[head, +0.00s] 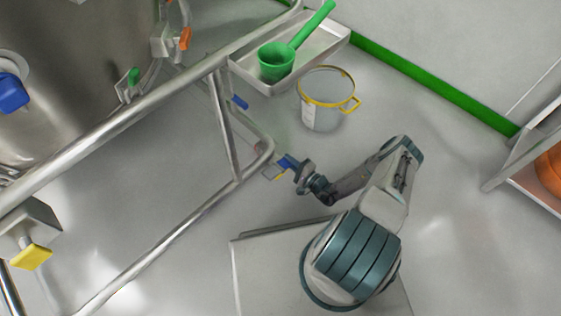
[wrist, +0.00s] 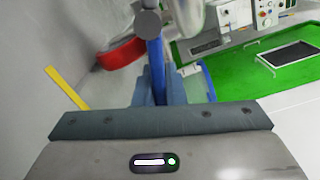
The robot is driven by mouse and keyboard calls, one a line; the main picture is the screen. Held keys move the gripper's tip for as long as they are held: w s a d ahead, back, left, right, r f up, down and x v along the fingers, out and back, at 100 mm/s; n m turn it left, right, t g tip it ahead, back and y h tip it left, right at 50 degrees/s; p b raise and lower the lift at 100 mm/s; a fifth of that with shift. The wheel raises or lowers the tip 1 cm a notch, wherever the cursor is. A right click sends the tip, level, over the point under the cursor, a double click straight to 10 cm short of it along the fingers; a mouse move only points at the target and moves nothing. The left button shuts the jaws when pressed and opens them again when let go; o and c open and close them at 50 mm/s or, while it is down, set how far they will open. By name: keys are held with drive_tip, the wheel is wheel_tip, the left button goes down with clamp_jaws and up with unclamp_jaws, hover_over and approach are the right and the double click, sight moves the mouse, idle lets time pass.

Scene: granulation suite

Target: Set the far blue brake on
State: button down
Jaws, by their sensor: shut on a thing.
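A blue brake lever (head: 286,162) sits at the near right corner of the steel frame. My gripper (head: 293,167) is at this lever. In the wrist view a blue bar (wrist: 155,68) stands between the fingers (wrist: 158,95), which are shut on it. Its lower end is hidden behind the gripper body. I cannot tell from the picture how far the held lever is turned.
The steel frame (head: 185,215) carries a large vessel (head: 75,75). A yellow-rimmed bucket (head: 322,113) and a tray (head: 316,50) with a green scoop (head: 276,63) stand behind my gripper. A red part (wrist: 120,54) and yellow strip (wrist: 66,88) are near the fingers.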

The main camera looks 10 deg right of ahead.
drive_tip(key=shift+w, duration=0.15)
drive_tip(key=c, duration=1.5)
unclamp_jaws()
drive_tip(key=shift+f, duration=0.1)
